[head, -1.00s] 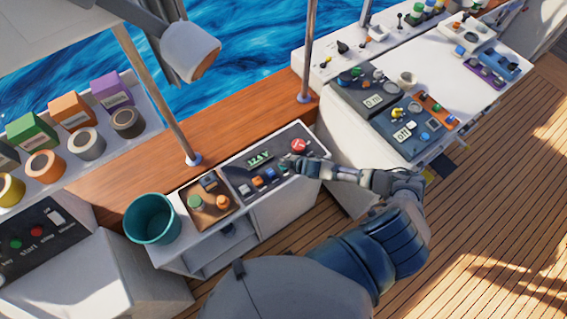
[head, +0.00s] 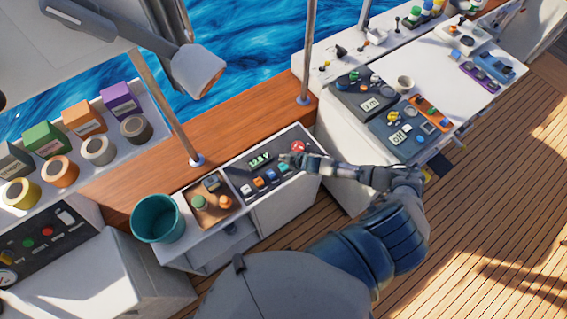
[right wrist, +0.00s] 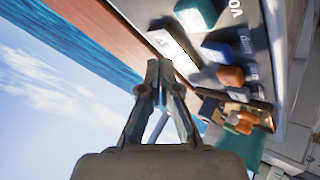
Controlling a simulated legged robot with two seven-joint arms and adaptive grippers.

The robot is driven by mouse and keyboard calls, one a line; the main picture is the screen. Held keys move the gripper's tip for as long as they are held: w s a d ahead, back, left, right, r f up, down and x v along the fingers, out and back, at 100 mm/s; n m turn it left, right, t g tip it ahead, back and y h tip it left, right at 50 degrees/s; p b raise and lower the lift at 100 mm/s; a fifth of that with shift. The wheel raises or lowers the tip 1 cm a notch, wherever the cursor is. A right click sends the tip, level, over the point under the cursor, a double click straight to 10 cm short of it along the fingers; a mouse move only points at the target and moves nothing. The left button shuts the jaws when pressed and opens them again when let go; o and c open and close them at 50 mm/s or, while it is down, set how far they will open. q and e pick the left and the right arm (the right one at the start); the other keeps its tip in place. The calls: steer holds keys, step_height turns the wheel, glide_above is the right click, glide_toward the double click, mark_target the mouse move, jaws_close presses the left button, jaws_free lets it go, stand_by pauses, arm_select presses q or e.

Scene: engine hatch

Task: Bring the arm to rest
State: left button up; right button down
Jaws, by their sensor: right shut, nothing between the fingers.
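My right arm reaches in from the bottom of the head view. Its gripper (head: 288,159) is over the dark control panel (head: 290,140), close to the red knob (head: 298,147) and the display reading 12.4V (head: 260,160). In the right wrist view the gripper (right wrist: 160,66) has its fingertips together, with nothing between them. The panel's coloured buttons (right wrist: 230,76) lie to the right of the fingers there. I cannot tell whether the fingertips touch the panel. My left gripper is not in view.
A teal bucket (head: 158,218) stands left of the panel beside a brown tray (head: 209,214) with knobs. A lamp (head: 196,70) hangs at upper left. A white bench (head: 440,75) with control boxes stands at right. Metal posts (head: 308,60) rise along the wooden rail.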

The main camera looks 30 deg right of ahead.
steer(key=shift+r+p, duration=0.35)
steer(key=shift+r, duration=0.35)
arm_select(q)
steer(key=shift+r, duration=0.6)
arm_select(e)
steer(key=shift+f, duration=0.1)
